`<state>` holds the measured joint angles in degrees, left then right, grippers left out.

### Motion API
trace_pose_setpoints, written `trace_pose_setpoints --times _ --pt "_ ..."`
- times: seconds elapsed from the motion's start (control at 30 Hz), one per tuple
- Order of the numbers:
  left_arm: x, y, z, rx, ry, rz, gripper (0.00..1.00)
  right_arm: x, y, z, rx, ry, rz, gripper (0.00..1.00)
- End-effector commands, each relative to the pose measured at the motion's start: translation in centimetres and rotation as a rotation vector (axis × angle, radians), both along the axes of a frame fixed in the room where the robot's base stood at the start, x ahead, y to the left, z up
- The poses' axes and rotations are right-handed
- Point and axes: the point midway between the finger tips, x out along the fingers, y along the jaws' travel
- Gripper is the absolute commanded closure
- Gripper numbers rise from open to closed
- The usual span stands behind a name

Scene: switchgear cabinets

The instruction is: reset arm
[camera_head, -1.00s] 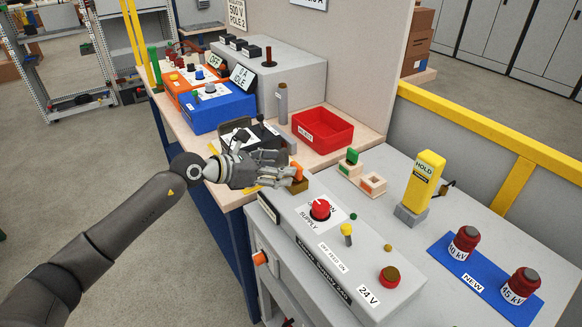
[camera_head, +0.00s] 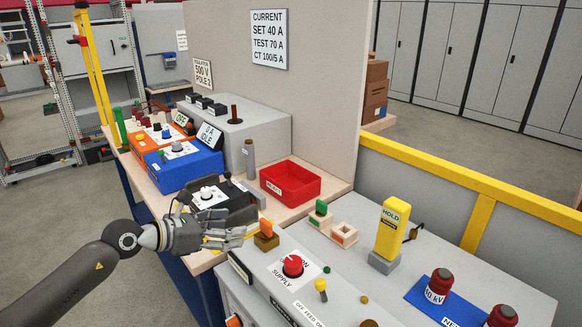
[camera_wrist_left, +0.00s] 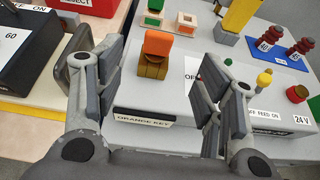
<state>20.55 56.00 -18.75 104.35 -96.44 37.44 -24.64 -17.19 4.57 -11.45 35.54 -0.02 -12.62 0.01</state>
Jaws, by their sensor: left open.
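My left gripper (camera_head: 243,235) reaches in from the left over the front edge of the grey supply cabinet top. In the left wrist view its two fingers (camera_wrist_left: 160,95) are spread apart with nothing held between them. An orange key (camera_head: 266,229) stands upright in a brass-coloured base just beyond the fingertips. It also shows in the left wrist view (camera_wrist_left: 157,47), beyond the gap between the fingers and above an "ORANGE KEY" label. My right gripper is not in view.
A red knob (camera_head: 292,265) and yellow key (camera_head: 321,289) are on the cabinet top. A red tray (camera_head: 291,182), black device (camera_head: 215,200) and blue box (camera_head: 190,168) stand on the bench. A yellow HOLD block (camera_head: 390,228) and red insulators (camera_head: 438,287) are to the right.

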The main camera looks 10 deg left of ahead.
Motion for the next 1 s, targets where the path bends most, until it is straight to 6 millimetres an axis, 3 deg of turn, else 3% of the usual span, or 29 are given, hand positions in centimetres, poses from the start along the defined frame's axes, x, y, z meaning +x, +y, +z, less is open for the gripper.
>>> trace_pose_setpoints --times 0.17,0.33,0.43,0.57,0.67,0.77,0.9,1.0 --pt "-0.8 -3.6 1.2 -0.221 -0.018 0.0 0.37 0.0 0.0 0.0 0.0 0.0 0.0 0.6" --pt "-2.4 -7.1 4.6 -0.728 -0.019 0.087 0.37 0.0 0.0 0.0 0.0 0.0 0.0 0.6" --pt "-3.2 -6.7 5.9 -1.045 0.013 0.199 0.37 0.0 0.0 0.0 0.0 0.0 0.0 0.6" --pt "-4.1 -4.1 5.3 -1.432 0.084 0.403 0.37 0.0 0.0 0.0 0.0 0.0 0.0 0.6" --pt "-5.3 -1.7 2.7 -1.699 0.158 0.608 0.37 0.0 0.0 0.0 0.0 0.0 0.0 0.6" --pt "-7.3 0.5 -1.4 -1.933 0.25 0.851 0.37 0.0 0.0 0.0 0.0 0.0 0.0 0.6" --pt "-12.0 1.7 -8.6 -2.187 0.404 1.251 0.37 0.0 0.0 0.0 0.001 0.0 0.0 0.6" --pt "-16.5 1.1 -13.5 -2.294 0.524 1.556 0.37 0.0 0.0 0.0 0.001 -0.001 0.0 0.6"
